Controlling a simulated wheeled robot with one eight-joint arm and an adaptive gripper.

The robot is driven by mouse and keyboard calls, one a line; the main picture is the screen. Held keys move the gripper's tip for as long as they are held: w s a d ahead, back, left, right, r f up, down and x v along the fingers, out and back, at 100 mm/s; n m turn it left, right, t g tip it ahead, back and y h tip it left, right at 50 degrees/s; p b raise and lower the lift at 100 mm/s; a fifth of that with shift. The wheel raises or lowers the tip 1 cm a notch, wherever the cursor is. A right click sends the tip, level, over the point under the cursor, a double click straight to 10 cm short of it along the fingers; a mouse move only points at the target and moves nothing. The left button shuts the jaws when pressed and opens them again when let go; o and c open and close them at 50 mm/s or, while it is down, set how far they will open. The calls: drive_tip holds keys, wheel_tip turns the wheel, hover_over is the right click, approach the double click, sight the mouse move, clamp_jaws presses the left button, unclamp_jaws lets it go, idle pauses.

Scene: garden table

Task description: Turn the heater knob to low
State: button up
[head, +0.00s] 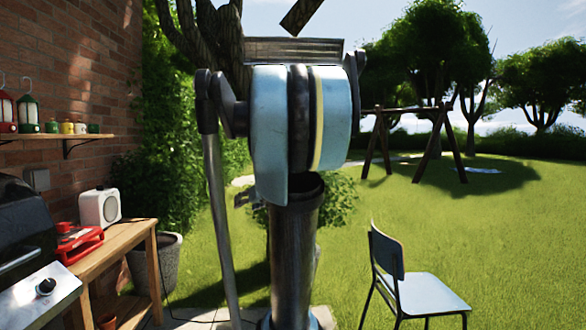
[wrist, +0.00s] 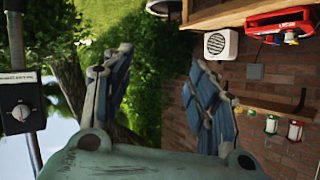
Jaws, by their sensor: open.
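In the wrist view, which is upside down, a dark control box with a round knob (wrist: 20,111) and a pale label sits on a grey pole (wrist: 16,45) at the left edge. It looks like the heater control; the knob's setting is too small to read. My gripper (wrist: 162,60) is open and empty, its two blue-grey fingers spread apart. The knob is left of the fingers, apart from them. In the head view my arm fills the middle and I cannot make out the gripper or this control box.
In the head view, a grill panel with another black knob (head: 46,287) is at lower left. A wooden bench (head: 128,245) holds a white radio (head: 98,208) and a red appliance (head: 78,243). A chair (head: 425,293) stands right on open grass.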

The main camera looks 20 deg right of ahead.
drive_tip(key=w+d+r+m+t+h, duration=0.25)
drive_tip(key=w+d+r, duration=0.2)
drive_tip(key=d, duration=0.45)
drive_tip(key=w+d+r+m+t+h, duration=0.1)
drive_tip(key=w+d+r+m+h, duration=0.15)
drive_tip(key=w+d, duration=0.5)
drive_tip(key=w+d+r+m+t+h, duration=0.1)
drive_tip(key=w+d+r+t+h, duration=0.2)
drive_tip(key=d, duration=0.7)
drive_tip(key=w+d, duration=0.2)
drive_tip(key=w, duration=0.7)
drive_tip(key=w+d+g, duration=0.1)
drive_tip(key=w, duration=0.8)
drive_tip(key=shift+d+r, duration=0.25)
drive_tip(key=shift+d, duration=0.15)
drive_tip(key=shift+s, duration=0.1)
drive_tip(key=c, duration=1.1)
